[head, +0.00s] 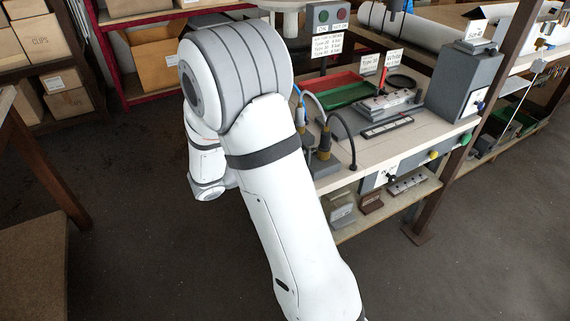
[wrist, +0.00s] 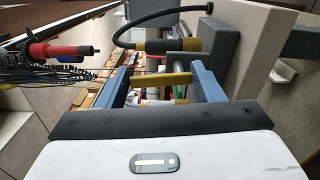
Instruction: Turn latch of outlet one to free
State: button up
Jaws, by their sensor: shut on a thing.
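My gripper (wrist: 158,70) shows in the wrist view as two blue fingers, set apart, with a yellow bar (wrist: 174,79) spanning the gap between them. The fingers are shut on this bar. I cannot tell whether it is the latch of outlet one. In the head view my arm hides the gripper. On the bench front in that view sit a yellow knob (head: 433,155) and a green knob (head: 466,138). No outlet number is readable.
The bench holds a green tray (head: 350,94), a grey box (head: 466,82) and a control box (head: 328,24) with buttons. A tool with a bent black cable (head: 348,130) stands at the near corner. In the wrist view a red-handled tool (wrist: 58,50) is at left.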

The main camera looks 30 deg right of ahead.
jog(key=shift+s+f+m+b, duration=0.15)
jog(key=shift+m+b, duration=0.45)
jog(key=shift+b, duration=0.15)
jog(key=o, duration=1)
jog(key=a, duration=0.7)
jog(key=shift+s+a, duration=0.15)
jog(key=shift+a, duration=0.2)
